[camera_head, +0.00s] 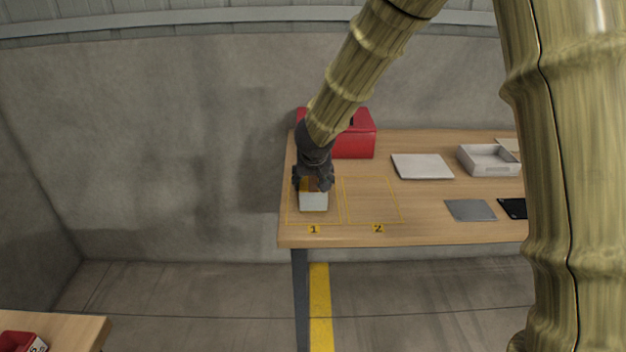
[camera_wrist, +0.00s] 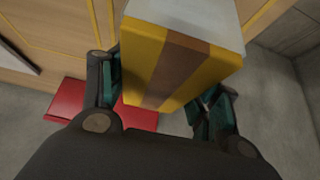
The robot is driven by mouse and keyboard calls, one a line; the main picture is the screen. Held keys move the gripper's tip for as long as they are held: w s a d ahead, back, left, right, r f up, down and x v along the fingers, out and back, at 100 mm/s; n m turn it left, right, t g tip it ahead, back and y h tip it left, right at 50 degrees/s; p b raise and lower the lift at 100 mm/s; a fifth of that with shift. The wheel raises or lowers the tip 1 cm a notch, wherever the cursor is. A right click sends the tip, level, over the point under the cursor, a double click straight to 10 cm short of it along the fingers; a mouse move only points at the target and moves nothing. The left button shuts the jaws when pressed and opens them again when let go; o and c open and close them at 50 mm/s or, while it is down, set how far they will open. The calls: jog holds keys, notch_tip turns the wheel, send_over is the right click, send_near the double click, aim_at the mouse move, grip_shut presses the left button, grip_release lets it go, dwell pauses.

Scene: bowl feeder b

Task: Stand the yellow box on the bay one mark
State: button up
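The yellow box (camera_wrist: 178,62) has a brown stripe and a pale grey-white part; it fills the upper middle of the wrist view. In the head view, the box (camera_head: 313,201) shows its pale side below my gripper (camera_head: 314,183), within the outline of the bay one mark (camera_head: 292,215). My gripper (camera_wrist: 160,95) has a finger on each side of the box and appears shut on it. The box looks roughly upright. Its underside is hidden, so I cannot tell whether it touches the table.
The wooden table (camera_head: 420,232) also carries the empty bay two mark (camera_head: 373,202). A red case (camera_head: 357,139) stands behind my gripper. A pale flat panel (camera_head: 422,166), a white tray (camera_head: 488,160) and a grey plate (camera_head: 470,210) lie to the right.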

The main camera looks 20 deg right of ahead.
jog(key=o, duration=0.4)
jog(key=shift+o, duration=0.2)
jog(key=shift+r, duration=0.1)
jog(key=shift+r+p, duration=0.1)
jog(key=shift+p, duration=0.2)
jog(key=p+v, duration=0.1)
jog(key=v, duration=1.1)
